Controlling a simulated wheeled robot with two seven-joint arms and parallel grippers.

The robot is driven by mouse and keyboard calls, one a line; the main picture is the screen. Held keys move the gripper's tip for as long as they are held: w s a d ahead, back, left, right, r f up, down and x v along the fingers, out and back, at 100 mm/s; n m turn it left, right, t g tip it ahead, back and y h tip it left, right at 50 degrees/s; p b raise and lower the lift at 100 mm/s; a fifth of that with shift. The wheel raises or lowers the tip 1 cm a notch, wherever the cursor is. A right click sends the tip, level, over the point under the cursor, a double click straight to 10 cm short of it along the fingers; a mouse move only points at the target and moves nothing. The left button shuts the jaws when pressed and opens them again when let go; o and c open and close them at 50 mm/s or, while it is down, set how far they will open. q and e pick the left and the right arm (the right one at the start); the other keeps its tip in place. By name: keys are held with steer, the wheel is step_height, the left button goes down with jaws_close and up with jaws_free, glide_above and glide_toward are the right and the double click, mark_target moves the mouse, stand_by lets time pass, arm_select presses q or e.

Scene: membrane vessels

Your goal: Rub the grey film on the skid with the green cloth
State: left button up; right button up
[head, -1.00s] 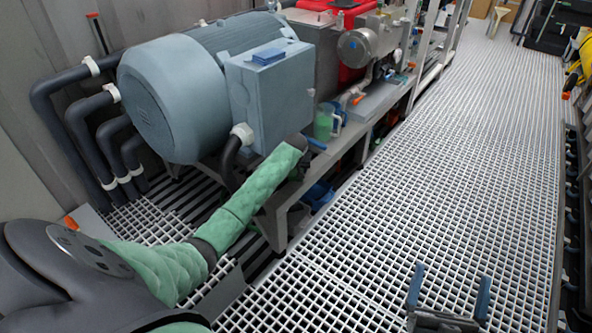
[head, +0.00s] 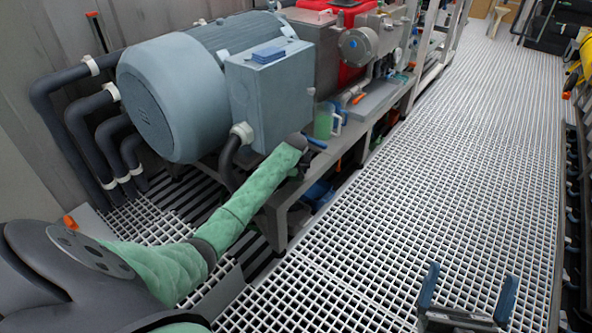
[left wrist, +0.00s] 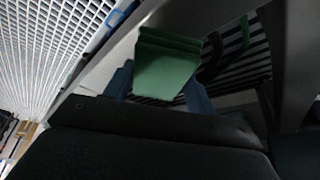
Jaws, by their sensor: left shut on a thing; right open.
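My left arm, in a green sleeve, reaches in from the left in the head view to the skid (head: 277,222), beside the large grey-blue motor. My left gripper (head: 312,143) is mostly hidden behind its own wrist there. In the left wrist view the folded green cloth (left wrist: 165,72) is held between the blue fingers of this gripper, close to a grey part of the skid. I cannot make out the grey film in either view. My right gripper (head: 468,292) is open and empty over the grating at the bottom right of the head view.
The motor (head: 175,95) and its terminal box (head: 270,95) stand close to my left arm. Dark pipes (head: 85,140) run along the left wall. The white grating walkway (head: 440,180) on the right is clear.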

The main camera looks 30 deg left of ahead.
mark_target(304, 182)
arm_select(q)
steer(key=shift+f, duration=0.95)
stand_by(0.8)
steer(key=shift+d+r+p, duration=0.2)
steer(key=shift+d+p, duration=0.55)
steer(key=shift+p, duration=0.25)
steer(key=shift+s+d+f+p, duration=0.1)
steer(key=shift+s+d+p, duration=0.05)
steer(key=shift+d+p, duration=1)
steer(key=shift+d+f+p, duration=0.1)
steer(key=shift+f+p, duration=0.05)
steer(key=shift+p, duration=0.25)
steer(key=shift+a+p, duration=0.5)
steer(key=shift+a, duration=1.1)
steer(key=shift+a+f, duration=0.15)
steer(key=shift+a, duration=0.3)
